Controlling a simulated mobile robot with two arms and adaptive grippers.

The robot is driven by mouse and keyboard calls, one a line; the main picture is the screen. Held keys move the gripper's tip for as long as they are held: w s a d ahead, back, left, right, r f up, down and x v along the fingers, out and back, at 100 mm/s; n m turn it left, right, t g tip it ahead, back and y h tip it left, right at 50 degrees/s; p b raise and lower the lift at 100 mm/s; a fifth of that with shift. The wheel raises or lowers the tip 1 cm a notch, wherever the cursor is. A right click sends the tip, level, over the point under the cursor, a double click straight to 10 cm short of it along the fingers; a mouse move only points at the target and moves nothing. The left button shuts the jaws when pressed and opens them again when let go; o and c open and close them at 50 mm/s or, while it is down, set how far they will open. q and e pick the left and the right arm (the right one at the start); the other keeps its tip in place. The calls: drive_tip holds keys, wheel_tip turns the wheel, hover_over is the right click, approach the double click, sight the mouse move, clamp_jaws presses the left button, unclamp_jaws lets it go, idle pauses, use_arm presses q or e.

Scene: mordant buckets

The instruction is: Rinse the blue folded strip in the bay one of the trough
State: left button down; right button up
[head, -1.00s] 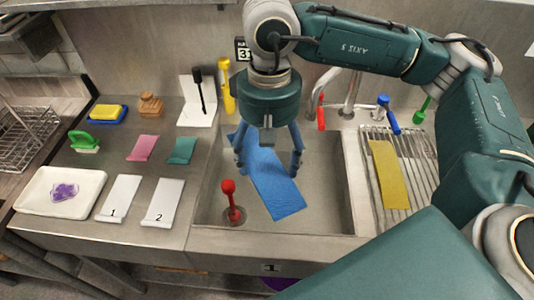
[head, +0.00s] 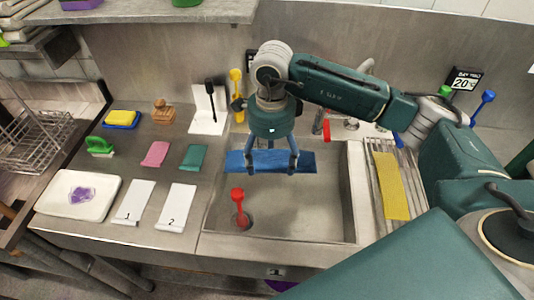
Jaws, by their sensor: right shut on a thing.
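The blue strip (head: 306,160) is in my right gripper (head: 271,168), whose fingers point down and are shut on it. The strip runs left to right over the back part of the steel trough basin (head: 311,210). I cannot tell its exact height or whether it touches anything there. A small plate that seems to read 1 (head: 275,272) is on the trough's front. My left gripper is not in view.
A red-knobbed plug (head: 239,205) stands in the basin's front left. A yellow strip (head: 390,186) lies on the drain rack at right. Pink (head: 155,154) and teal (head: 193,158) strips, numbered white cards and a white tray (head: 108,196) occupy the left counter.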

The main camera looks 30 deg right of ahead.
sight(282, 157)
drive_tip(key=f+m, duration=0.1)
drive_tip(key=m, duration=0.1)
drive_tip(key=d+f+m, duration=0.1)
drive_tip(key=m, duration=0.2)
drive_tip(key=d+f+m+p, duration=0.1)
drive_tip(key=m, duration=0.1)
drive_tip(key=shift+w+d, duration=0.25)
drive_tip(key=m, duration=0.1)
drive_tip(key=d+f+m, duration=0.1)
drive_tip(key=shift+f+m, duration=0.15)
drive_tip(key=shift+m, duration=0.25)
drive_tip(key=shift+f+b, duration=3.8)
drive_tip(key=shift+f, duration=2.8)
drive_tip(key=shift+w+a, duration=0.1)
drive_tip(key=shift+w, duration=0.1)
drive_tip(key=shift+w+b, duration=0.25)
drive_tip(key=shift+b, duration=0.1)
drive_tip(key=shift+s, duration=0.15)
